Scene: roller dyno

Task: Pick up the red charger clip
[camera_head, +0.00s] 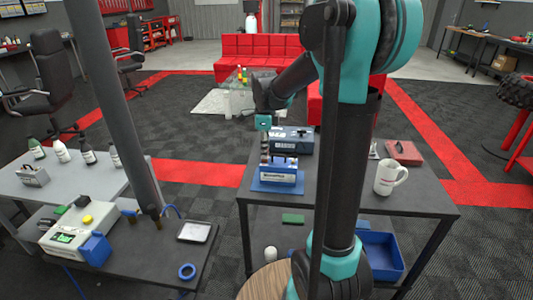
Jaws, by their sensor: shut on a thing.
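My gripper (266,154) points down at the near left of the dark table, just above a blue and white boxed unit (282,174). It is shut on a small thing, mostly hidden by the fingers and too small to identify. I cannot make out the red charger clip. The boxed unit stands on a blue mat (262,186). Whether the held thing touches the unit is not clear.
A dark blue-grey case (292,139) stands behind the unit. A white mug (389,178) and a red box (404,152) stand to the right. A blue bin (382,256) is lower down. A post (113,105) rises on the left.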

